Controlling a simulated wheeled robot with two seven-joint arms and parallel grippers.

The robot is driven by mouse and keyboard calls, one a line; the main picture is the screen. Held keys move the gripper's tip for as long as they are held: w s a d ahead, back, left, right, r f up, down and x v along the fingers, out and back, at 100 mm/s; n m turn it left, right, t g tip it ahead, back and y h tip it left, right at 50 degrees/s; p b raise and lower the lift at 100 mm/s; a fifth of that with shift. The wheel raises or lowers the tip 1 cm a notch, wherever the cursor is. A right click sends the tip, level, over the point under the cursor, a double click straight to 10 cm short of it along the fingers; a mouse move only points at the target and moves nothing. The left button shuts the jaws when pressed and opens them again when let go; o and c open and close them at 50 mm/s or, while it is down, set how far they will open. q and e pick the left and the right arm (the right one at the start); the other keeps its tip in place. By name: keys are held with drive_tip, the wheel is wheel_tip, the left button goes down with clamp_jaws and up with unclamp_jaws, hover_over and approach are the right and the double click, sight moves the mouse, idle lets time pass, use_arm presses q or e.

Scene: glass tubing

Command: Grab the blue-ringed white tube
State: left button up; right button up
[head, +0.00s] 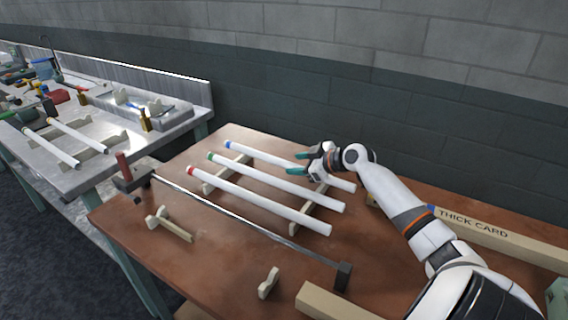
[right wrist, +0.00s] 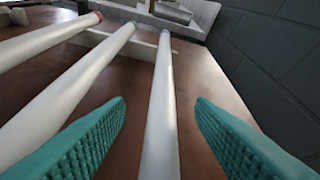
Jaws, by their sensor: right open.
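The blue-ringed white tube (head: 262,157) lies on wooden supports on the brown table, the farthest of three parallel white tubes in the head view. In the right wrist view the same tube (right wrist: 162,110) runs lengthwise between my gripper's fingers, with a gap on each side. My right gripper (head: 302,163) is open, with teal ridged fingers, over the right half of this tube. It also shows in the right wrist view (right wrist: 160,130). The near end of the tube sticks out beyond the gripper. My left gripper is not in view.
A green-ringed tube (head: 270,180) and a red-ringed tube (head: 262,201) lie parallel beside it. A long thin metal rail (head: 250,222) runs nearer the front. A box marked THICK CARD (head: 475,228) lies at right. A grey block wall (head: 400,120) stands behind.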

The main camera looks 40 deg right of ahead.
sight(287, 162)
drive_tip(key=x, duration=0.4)
drive_tip(key=shift+w+r+p, duration=0.2)
drive_tip(key=shift+w+p, duration=0.15)
